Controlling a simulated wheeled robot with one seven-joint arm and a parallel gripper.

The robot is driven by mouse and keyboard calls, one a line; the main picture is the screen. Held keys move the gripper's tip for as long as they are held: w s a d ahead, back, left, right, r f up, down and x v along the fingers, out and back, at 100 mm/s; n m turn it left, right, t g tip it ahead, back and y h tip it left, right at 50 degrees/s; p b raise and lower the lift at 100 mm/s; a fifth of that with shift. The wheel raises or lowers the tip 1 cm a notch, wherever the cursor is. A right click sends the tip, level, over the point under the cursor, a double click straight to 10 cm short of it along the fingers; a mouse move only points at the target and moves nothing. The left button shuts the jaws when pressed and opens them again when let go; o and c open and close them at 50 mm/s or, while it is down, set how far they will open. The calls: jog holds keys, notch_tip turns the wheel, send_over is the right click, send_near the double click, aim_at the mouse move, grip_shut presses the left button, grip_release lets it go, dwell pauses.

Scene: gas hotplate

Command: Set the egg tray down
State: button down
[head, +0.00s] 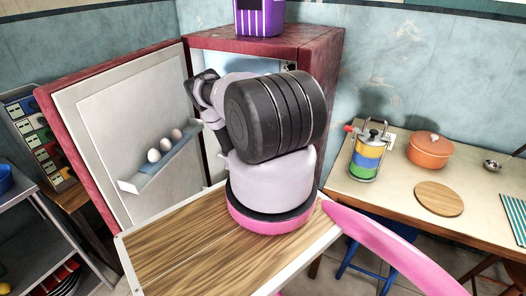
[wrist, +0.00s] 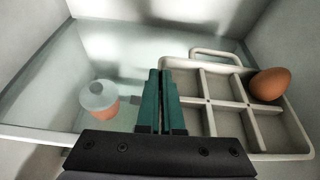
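The egg tray (wrist: 208,103) is a pale tray divided into square compartments, with a loop handle at its far edge. One brown egg (wrist: 270,84) sits in its far right compartment; the other visible compartments look empty. In the wrist view my gripper (wrist: 160,73) has its green fingers close together at the tray's left rim, and they appear shut on it. The tray is inside the fridge, over or on a glass shelf (wrist: 55,108); I cannot tell whether its underside touches. In the head view my arm hides the gripper and tray.
An orange pot with a pale lid (wrist: 99,98) stands left of the tray. The fridge door (head: 128,150) is open, with three eggs (head: 164,144) on its door shelf. Fridge walls are close around the gripper.

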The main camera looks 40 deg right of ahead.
jog(key=d, duration=0.1)
jog(key=w+d, duration=0.1)
jog(key=d, duration=0.2)
jog(key=shift+w+d, duration=0.35)
jog(key=shift+w, duration=0.05)
jog(key=shift+f, duration=0.75)
jog(key=c, duration=1.5)
grip_release()
jog(key=shift+f, duration=0.15)
jog(key=o, duration=0.4)
